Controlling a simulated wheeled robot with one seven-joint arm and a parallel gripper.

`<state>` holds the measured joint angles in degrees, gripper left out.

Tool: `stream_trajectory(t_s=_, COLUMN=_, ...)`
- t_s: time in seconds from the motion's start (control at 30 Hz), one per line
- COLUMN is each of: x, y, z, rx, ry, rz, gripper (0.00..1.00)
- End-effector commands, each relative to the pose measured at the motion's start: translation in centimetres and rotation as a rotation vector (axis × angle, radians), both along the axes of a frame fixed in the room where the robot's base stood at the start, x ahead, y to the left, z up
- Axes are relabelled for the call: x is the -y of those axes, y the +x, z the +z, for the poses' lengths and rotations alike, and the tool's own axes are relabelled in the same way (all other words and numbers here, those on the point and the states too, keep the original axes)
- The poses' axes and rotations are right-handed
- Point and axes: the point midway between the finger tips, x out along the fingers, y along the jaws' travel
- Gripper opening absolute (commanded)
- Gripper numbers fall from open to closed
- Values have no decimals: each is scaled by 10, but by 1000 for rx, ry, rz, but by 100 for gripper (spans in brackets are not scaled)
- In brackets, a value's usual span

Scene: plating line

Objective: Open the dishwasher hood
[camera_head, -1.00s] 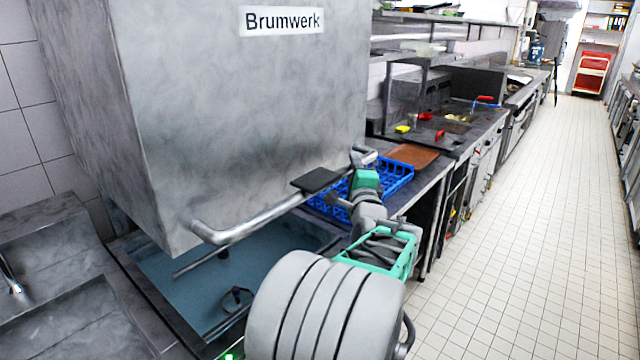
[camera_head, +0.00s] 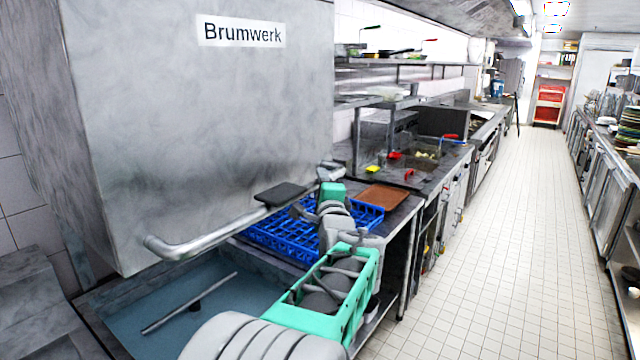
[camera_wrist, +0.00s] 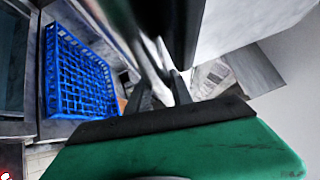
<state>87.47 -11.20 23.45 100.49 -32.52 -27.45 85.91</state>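The dishwasher hood (camera_head: 200,120) is a large grey metal box labelled Brumwerk. It stands raised above the wash basin (camera_head: 130,325), with an open gap showing the water-blue inside. My gripper (camera_head: 328,172) is at the handle's right end. In the wrist view its two dark fingers (camera_wrist: 160,92) are on either side of a silver bar, seemingly closed on it. The exact contact is partly hidden by the green gripper body.
A blue dish rack (camera_head: 285,238) sits on the counter just right of the basin, behind my arm; it also shows in the wrist view (camera_wrist: 78,75). A brown board (camera_head: 383,197) lies further along. The tiled floor aisle (camera_head: 500,240) on the right is clear.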

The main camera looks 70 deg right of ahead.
Motion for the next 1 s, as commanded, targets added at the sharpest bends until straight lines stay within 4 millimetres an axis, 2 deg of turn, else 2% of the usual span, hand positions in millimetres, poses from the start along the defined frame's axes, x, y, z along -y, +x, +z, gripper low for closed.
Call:
stream_trajectory(t_s=0.03, x=0, y=0, z=-1, rx=0, ry=1, rz=0, gripper=31)
stream_trajectory(t_s=0.2, x=0, y=1, z=0, rx=0, ry=0, rz=1, gripper=45)
stream_trajectory(t_s=0.6, x=-3, y=-1, z=-1, rx=0, ry=-1, rz=1, gripper=45)
stream_trajectory(t_s=0.67, x=-8, y=-6, z=-3, rx=0, ry=-2, rz=-1, gripper=45)
stream_trajectory(t_s=0.9, x=-49, y=-31, z=-11, rx=1, ry=-3, rz=-3, gripper=45)
stream_trajectory(t_s=1.0, x=-61, y=-38, z=-11, rx=2, ry=-2, rz=-1, gripper=45)
